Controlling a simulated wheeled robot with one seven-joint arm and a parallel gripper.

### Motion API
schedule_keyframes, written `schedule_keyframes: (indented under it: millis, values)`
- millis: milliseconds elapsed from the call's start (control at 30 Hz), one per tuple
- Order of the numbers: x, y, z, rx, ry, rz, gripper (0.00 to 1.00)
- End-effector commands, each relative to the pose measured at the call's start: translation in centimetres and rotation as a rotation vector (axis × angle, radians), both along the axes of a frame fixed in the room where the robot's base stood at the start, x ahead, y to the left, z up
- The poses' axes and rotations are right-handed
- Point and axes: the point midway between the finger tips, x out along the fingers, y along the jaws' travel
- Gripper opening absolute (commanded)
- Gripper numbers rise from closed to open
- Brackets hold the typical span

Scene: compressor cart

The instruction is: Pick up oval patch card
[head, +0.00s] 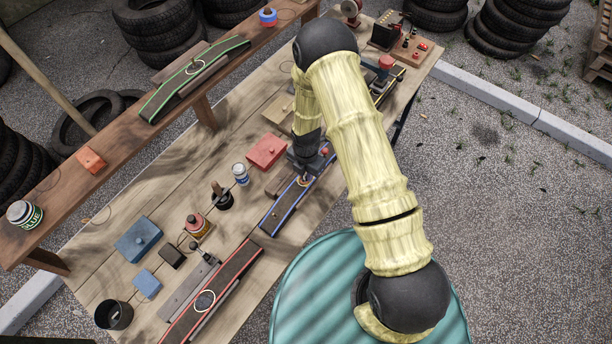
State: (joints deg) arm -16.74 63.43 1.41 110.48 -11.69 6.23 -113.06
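Pale oval outlines lie on dark strips: one oval (204,302) on the red-edged strip (228,272) at the front, and one oval (195,66) on the green-edged strip (165,97) on the raised shelf. A small pale round shape (303,181) shows on the blue-edged strip (282,210), right below my gripper (303,172). I cannot tell which of these, if any, is the oval patch card. My gripper points down over the far half of the blue-edged strip. Its fingers are small and dark here, so opening and contact cannot be made out.
The wooden table (95,268) also holds a red block (267,151), a blue block (138,239), a white-and-blue can (240,173) and a black cup (114,315). The raised shelf (130,135) runs along the left. A teal drum (312,298) stands at the front right.

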Motion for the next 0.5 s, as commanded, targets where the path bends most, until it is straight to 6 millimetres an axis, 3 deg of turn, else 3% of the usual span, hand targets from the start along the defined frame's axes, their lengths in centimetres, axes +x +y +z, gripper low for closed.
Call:
schedule_keyframes:
  millis: [100, 500]
  values:
    - [0.0, 0.0, 0.01, 0.0, 0.0, 0.0, 0.0]
    - [0.01, 0.0, 0.05, 0.0, 0.0, 0.0, 0.0]
